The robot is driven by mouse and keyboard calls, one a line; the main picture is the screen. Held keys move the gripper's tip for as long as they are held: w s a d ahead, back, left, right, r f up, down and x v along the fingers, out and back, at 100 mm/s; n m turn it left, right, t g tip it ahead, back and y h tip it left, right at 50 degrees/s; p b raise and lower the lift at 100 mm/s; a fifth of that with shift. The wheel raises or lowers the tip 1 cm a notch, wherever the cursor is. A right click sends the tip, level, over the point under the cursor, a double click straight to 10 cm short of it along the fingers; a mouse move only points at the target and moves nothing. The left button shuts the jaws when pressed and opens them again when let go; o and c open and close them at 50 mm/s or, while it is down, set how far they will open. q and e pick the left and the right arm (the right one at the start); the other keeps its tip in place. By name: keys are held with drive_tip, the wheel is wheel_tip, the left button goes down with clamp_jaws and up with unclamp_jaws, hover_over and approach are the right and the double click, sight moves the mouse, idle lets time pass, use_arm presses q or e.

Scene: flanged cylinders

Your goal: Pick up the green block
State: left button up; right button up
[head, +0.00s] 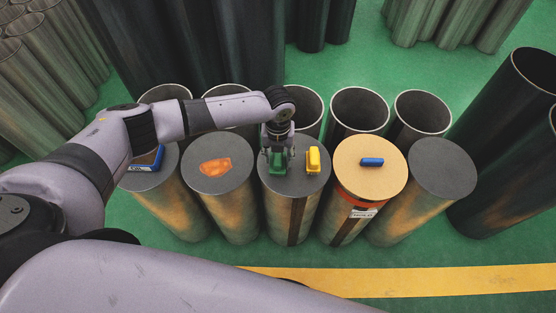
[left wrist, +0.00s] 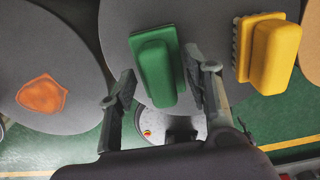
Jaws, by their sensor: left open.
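The green block (head: 277,164) sits on the grey top of the middle flanged cylinder, left of a yellow block (head: 313,160). My left gripper (head: 276,150) points down over the green block and partly covers it in the head view. In the left wrist view, the green block (left wrist: 157,68) lies between the two open fingers of my left gripper (left wrist: 160,66). My right gripper is out of view.
The yellow block (left wrist: 272,48) is close to the right finger. Neighbouring cylinder tops hold an orange shield-shaped piece (head: 216,167), a blue piece (head: 372,162) and a blue-and-white item (head: 149,160). Open tubes (head: 358,108) stand behind. The far-right grey top (head: 442,168) is bare.

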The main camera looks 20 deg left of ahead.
use_arm(q)
drive_tip(key=shift+f, duration=0.1)
drive_tip(key=shift+c, duration=0.2)
clamp_jaws()
idle(0.4)
